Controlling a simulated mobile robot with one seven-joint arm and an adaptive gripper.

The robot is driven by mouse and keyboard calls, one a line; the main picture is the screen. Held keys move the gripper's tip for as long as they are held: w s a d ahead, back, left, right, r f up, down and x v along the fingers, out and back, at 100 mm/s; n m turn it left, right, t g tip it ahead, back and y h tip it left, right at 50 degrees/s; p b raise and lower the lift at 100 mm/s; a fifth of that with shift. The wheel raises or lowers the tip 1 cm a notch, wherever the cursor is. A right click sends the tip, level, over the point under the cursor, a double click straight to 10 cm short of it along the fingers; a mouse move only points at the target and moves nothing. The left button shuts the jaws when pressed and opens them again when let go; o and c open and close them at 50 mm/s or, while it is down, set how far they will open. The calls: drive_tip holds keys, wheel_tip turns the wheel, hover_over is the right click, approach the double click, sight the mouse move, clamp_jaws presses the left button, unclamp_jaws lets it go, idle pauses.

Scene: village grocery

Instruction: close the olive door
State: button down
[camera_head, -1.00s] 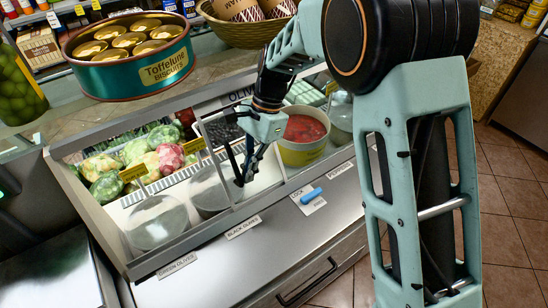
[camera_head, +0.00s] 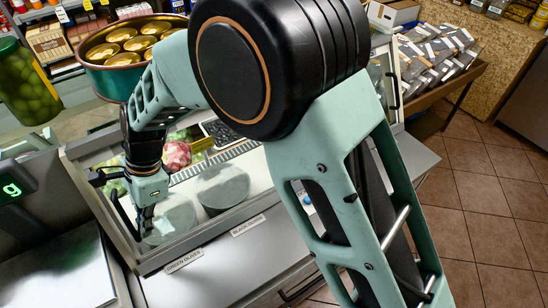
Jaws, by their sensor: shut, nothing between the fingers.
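The olive display case (camera_head: 66,165) has glazed sliding panels over its tubs. The pane over the green and black olive tubs (camera_head: 222,188) shows pale and hazy. A pale upright frame edge stands beside my gripper at the left end, and I cannot tell for sure whether it is the door's edge or the case's. My gripper (camera_head: 146,228) is shut with nothing in it and points down at the left end of the case, above the GREEN OLIVES label (camera_head: 184,262). My arm hides the right part of the case, so the door's full extent is hidden.
A scale with a green display (camera_head: 12,188) is at the left. Packets fill a stand (camera_head: 440,60) at the back right. Tiled floor at the right is clear.

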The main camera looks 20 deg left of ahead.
drive_tip(key=shift+s+a, duration=0.35)
drive_tip(key=shift+s, duration=0.1)
drive_tip(key=shift+s+r, duration=0.1)
drive_tip(key=shift+w+d, duration=0.1)
drive_tip(key=shift+w, duration=0.3)
drive_tip(key=w, duration=0.1)
drive_tip(key=w+d+r, duration=0.1)
drive_tip(key=w+d, duration=0.1)
drive_tip(key=shift+w+r, duration=0.25)
drive_tip(key=shift+w, duration=0.15)
drive_tip(key=v, duration=0.8)
drive_tip(key=shift+d+r, duration=0.2)
